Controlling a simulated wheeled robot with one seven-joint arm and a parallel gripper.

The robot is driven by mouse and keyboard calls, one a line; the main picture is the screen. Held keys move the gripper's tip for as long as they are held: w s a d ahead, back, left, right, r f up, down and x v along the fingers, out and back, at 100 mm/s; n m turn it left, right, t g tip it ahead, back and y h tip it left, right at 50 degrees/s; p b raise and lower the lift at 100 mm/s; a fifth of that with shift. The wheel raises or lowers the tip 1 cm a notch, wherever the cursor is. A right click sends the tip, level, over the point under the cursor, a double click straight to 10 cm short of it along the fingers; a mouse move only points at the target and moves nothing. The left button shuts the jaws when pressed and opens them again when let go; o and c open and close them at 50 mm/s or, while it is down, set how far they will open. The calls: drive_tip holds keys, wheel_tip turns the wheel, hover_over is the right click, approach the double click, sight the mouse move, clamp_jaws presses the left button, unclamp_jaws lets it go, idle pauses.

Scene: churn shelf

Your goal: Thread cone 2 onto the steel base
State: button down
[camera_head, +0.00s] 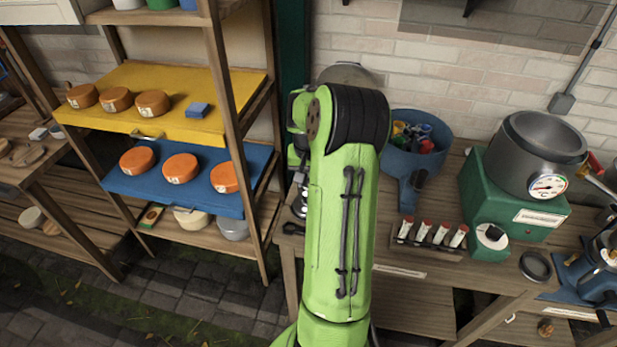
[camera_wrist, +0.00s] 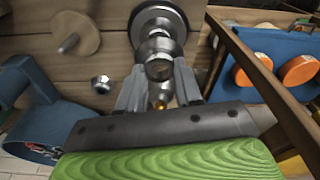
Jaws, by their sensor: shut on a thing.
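In the wrist view, my gripper (camera_wrist: 159,72) is shut on a small shiny steel piece (camera_wrist: 159,68), which looks like cone 2. A brass-coloured tip shows between the fingers. Straight beyond it stands the steel base (camera_wrist: 146,20), a round disc with a dark rim and a bright stem. The held piece is in line with the stem and appears to meet it; I cannot tell whether they are threaded together. The fingers hide part of the piece. In the head view my green arm hides the gripper.
A loose hex nut (camera_wrist: 101,84) and a wooden disc with a bolt (camera_wrist: 77,34) lie left of the base. A blue bucket (camera_head: 435,128), a rack of red-capped tubes (camera_head: 430,246) and a green machine (camera_head: 515,205) occupy the bench. A cheese shelf (camera_head: 225,95) stands left.

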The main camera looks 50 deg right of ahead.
drive_tip(key=shift+f, duration=0.1)
idle(0.5)
drive_tip(key=shift+f+b, duration=0.3)
drive_tip(key=shift+f, duration=0.05)
drive_tip(key=shift+f+b, duration=0.5)
drive_tip(key=shift+f, duration=0.15)
idle(0.6)
drive_tip(key=shift+f, duration=0.35)
drive_tip(key=shift+f+b, duration=0.5)
drive_tip(key=shift+b, duration=0.1)
drive_tip(key=shift+f, duration=0.35)
drive_tip(key=shift+f+b, duration=0.2)
drive_tip(key=shift+b, duration=0.2)
drive_tip(key=shift+c, duration=1.8)
unclamp_jaws()
